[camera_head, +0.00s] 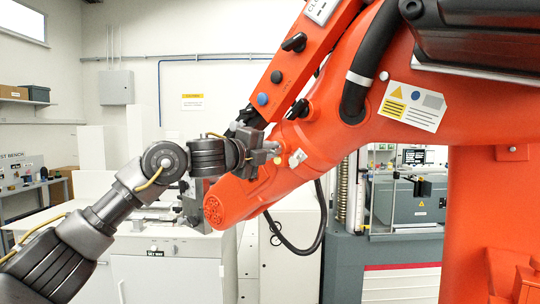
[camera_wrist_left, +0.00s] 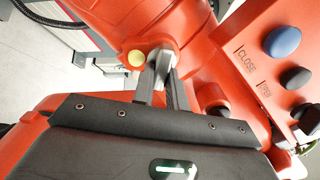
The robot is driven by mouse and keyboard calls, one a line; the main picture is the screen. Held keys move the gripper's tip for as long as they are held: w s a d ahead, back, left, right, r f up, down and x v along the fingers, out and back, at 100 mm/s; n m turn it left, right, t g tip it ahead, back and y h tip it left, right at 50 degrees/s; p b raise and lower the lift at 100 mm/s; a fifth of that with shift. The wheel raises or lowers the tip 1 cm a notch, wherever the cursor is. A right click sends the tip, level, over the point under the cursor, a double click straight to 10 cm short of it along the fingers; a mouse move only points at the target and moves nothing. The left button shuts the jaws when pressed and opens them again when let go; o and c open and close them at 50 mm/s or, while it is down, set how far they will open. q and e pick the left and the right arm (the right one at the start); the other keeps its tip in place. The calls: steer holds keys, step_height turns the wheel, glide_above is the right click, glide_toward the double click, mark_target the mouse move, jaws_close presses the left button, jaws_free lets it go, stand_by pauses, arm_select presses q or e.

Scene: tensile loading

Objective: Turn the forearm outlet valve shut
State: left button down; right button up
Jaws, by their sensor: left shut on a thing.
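My left gripper (camera_head: 268,154) comes in from the left and reaches the forearm of a big orange robot arm (camera_head: 345,120). In the left wrist view its two grey fingers (camera_wrist_left: 161,85) are shut on a pale metal valve handle (camera_wrist_left: 163,62). The handle stands out from a round orange boss on the forearm. In the head view the gripper mostly covers the valve. A round yellowish cap (camera_wrist_left: 137,58) sits just left of the handle. My right gripper is in neither view.
A panel with a blue button (camera_wrist_left: 282,42) and dark buttons marked CLOSE and OPEN lies right of the gripper. A black hose (camera_head: 366,60) runs along the orange arm. A white cabinet (camera_head: 160,270) stands behind my left arm, and a grey machine (camera_head: 410,200) stands at right.

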arm_select(q)
steer(key=shift+f+m+b, duration=0.2)
steer(key=shift+m+b, duration=0.15)
steer(key=shift+m, duration=0.85)
steer(key=c, duration=1.4)
jaws_free()
steer(key=b+v, duration=0.5)
steer(key=v, duration=0.6)
